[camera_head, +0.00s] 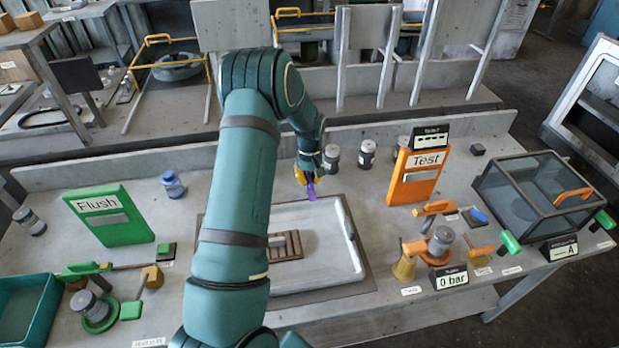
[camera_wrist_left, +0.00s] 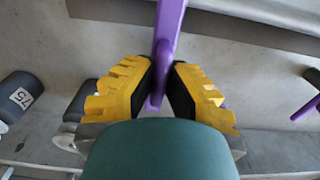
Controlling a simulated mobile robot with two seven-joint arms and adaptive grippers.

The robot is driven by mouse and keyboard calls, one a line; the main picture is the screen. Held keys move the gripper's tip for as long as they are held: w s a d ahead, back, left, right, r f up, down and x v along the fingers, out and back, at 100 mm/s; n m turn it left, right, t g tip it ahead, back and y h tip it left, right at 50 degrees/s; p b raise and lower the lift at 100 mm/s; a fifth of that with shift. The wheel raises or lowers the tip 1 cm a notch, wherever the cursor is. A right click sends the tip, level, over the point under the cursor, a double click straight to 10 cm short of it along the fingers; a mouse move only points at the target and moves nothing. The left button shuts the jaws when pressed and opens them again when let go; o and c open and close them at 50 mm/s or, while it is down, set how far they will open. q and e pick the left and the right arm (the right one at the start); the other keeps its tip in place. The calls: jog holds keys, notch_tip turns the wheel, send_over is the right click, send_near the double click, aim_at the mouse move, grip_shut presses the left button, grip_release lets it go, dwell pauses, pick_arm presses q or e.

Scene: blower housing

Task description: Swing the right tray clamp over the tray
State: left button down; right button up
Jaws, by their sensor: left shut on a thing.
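The grey tray (camera_head: 330,250) lies in the middle of the bench, partly hidden by my left arm. The right tray clamp is a purple bar (camera_head: 312,192) at the tray's back edge. My left gripper (camera_head: 307,176) is shut on it. In the left wrist view the purple bar (camera_wrist_left: 170,30) stands between the yellow fingers (camera_wrist_left: 160,88) and runs up out of the picture. A second purple bar (camera_wrist_left: 306,108) shows at the right edge there, apart from the gripper. How far the held clamp reaches over the tray is unclear. My right gripper is not in view.
Dark jars (camera_head: 367,154) stand close behind and right of the gripper. The orange Test panel (camera_head: 414,178) is right of the tray, the green Flush panel (camera_head: 110,218) left. A brown slotted block (camera_head: 287,246) lies in the tray. A glass-lidded box (camera_head: 530,195) stands far right.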

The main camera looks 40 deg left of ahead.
aim_at(309, 176)
pick_arm(q)
jog(key=shift+s+d+f, duration=0.1)
jog(key=shift+f, duration=0.05)
jog(key=c, duration=1)
grip_release()
notch_tip(309, 176, up, 12)
